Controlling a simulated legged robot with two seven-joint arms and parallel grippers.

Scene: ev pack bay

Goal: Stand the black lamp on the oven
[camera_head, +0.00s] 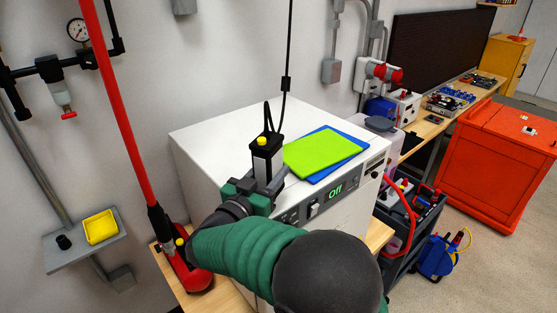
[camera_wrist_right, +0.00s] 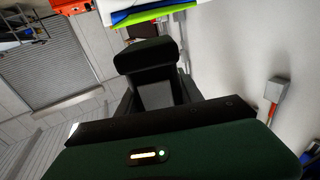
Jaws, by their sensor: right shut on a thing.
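The black lamp (camera_head: 266,153) is upright in the head view, with a yellow button on top, a pale face and a black cable running up from it. My right gripper (camera_head: 258,190) is shut on its lower part. The oven (camera_head: 215,133) is a white cabinet with an "Off" display on its front. The lamp shows over the near left part of the oven top; whether its base touches is hidden by the gripper. In the right wrist view my gripper fills the middle and the lamp cannot be clearly made out. My left gripper is not in view.
A green sheet (camera_head: 318,152) and a blue sheet (camera_head: 352,153) lie on the oven top, right of the lamp. The back left of the top is bare. A red cabinet (camera_head: 500,150) stands at the right.

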